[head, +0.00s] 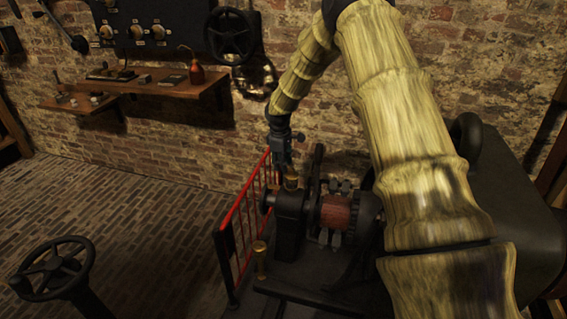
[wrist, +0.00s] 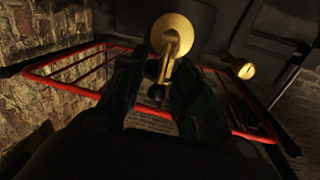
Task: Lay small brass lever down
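The small brass lever (wrist: 167,66) shows in the wrist view, with a round brass disc (wrist: 172,32) at its top and a dark knob (wrist: 157,92) at its lower end. My gripper (wrist: 163,68) has its two dark fingers apart, one on each side of the lever, with narrow gaps; no firm grip shows. In the head view my gripper (head: 282,160) points down just above a brass fitting (head: 291,181) on top of the dark machine (head: 290,215). The lever itself is too small and dark to make out there.
A red railing (head: 240,222) runs close along the machine's left side and crosses the wrist view (wrist: 75,60). Another brass fitting (head: 260,258) stands at the machine's front. A handwheel (head: 52,265) is at lower left, and a wooden shelf (head: 150,85) is on the brick wall.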

